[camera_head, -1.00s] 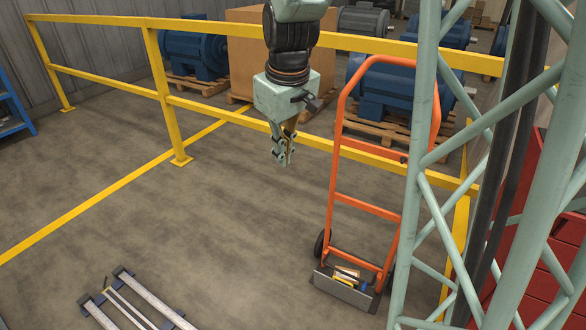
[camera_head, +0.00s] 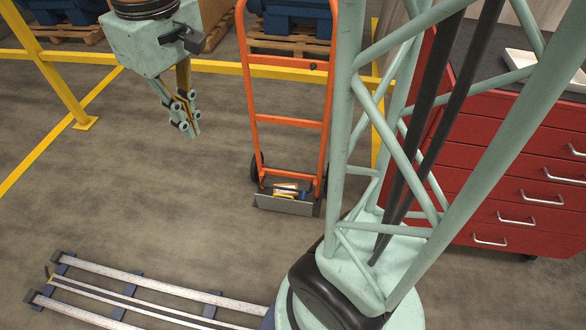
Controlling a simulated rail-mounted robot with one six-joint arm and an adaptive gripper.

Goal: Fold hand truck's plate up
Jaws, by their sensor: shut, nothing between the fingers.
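The orange hand truck (camera_head: 288,121) stands upright in the middle of the view, in front of the yellow railing. Its grey plate (camera_head: 284,205) is at the bottom, near the floor, with its front edge toward me. Small items (camera_head: 288,190), some yellow and one blue, lie at the plate; I cannot tell exactly what they are. A dark wheel (camera_head: 255,168) shows at the left of the frame. My gripper (camera_head: 193,130) hangs in the air to the left of the hand truck, pointing down. It is shut and empty, apart from the hand truck.
Yellow railing (camera_head: 215,67) runs behind the hand truck, with blue motors on pallets (camera_head: 288,45) beyond. A red drawer cabinet (camera_head: 500,190) with a white tray (camera_head: 530,68) stands at right. Floor rails (camera_head: 120,277) lie at lower left. The floor between is clear.

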